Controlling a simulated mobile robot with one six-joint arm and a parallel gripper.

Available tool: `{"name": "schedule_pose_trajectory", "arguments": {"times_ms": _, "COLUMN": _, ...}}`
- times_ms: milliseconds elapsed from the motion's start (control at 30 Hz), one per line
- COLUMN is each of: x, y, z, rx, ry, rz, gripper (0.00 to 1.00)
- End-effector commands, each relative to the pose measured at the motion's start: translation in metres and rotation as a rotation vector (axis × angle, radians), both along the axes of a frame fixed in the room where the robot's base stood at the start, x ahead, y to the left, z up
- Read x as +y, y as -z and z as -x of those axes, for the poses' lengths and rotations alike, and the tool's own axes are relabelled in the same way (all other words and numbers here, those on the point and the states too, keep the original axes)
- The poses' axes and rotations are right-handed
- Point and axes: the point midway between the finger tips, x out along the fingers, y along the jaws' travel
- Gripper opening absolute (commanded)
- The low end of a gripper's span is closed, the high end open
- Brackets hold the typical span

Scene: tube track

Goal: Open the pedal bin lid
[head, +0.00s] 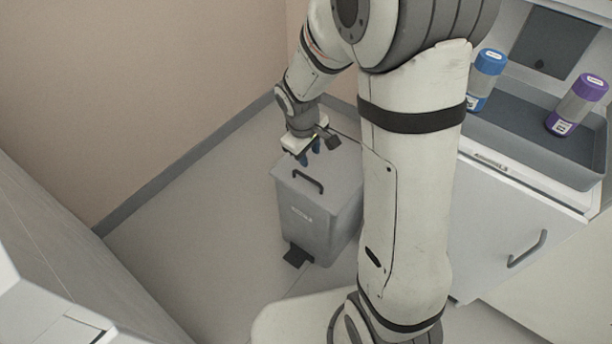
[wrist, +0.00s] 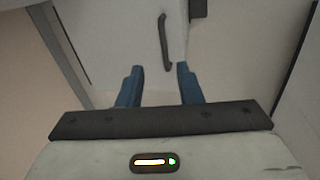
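The grey pedal bin (head: 303,219) stands on the floor in the corner, its lid (head: 330,178) shut. A dark handle (head: 308,181) sits near the lid's front edge, and a dark pedal (head: 297,256) sticks out at the bottom front. My gripper (head: 308,156) is above the back part of the lid, with blue fingertips pointing down. In the wrist view my gripper (wrist: 159,85) is open, with nothing between its fingers. The handle (wrist: 165,43) shows ahead of the fingertips, apart from them. My arm hides the bin's right side in the head view.
A cabinet (head: 510,240) with a dark handle stands at the right. A grey tray (head: 520,135) on it holds a blue-capped tube (head: 487,78) and a purple-capped tube (head: 577,104). Walls meet behind the bin. The floor (head: 190,230) left of the bin is clear.

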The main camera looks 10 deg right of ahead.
Motion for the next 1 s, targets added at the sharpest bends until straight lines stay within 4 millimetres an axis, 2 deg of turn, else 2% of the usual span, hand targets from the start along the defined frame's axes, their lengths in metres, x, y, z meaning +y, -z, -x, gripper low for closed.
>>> {"name": "schedule_pose_trajectory", "arguments": {"times_ms": 33, "x": 0.003, "y": 0.023, "z": -0.004, "rx": 0.007, "ry": -0.024, "rz": 0.006, "gripper": 0.32}}
{"name": "schedule_pose_trajectory", "arguments": {"times_ms": 100, "x": 0.005, "y": 0.035, "z": -0.008, "rx": 0.011, "ry": -0.046, "rz": 0.01, "gripper": 0.32}}
{"name": "schedule_pose_trajectory", "arguments": {"times_ms": 367, "x": 0.004, "y": 0.06, "z": -0.013, "rx": 0.015, "ry": -0.065, "rz": 0.015, "gripper": 0.32}}
{"name": "schedule_pose_trajectory", "arguments": {"times_ms": 600, "x": -0.002, "y": 0.099, "z": -0.018, "rx": 0.015, "ry": -0.063, "rz": 0.014, "gripper": 0.32}}
{"name": "schedule_pose_trajectory", "arguments": {"times_ms": 800, "x": -0.004, "y": 0.116, "z": -0.021, "rx": 0.013, "ry": -0.064, "rz": 0.013, "gripper": 0.32}}
{"name": "schedule_pose_trajectory", "arguments": {"times_ms": 1000, "x": -0.005, "y": 0.117, "z": -0.021, "rx": 0.013, "ry": -0.064, "rz": 0.013, "gripper": 0.32}}
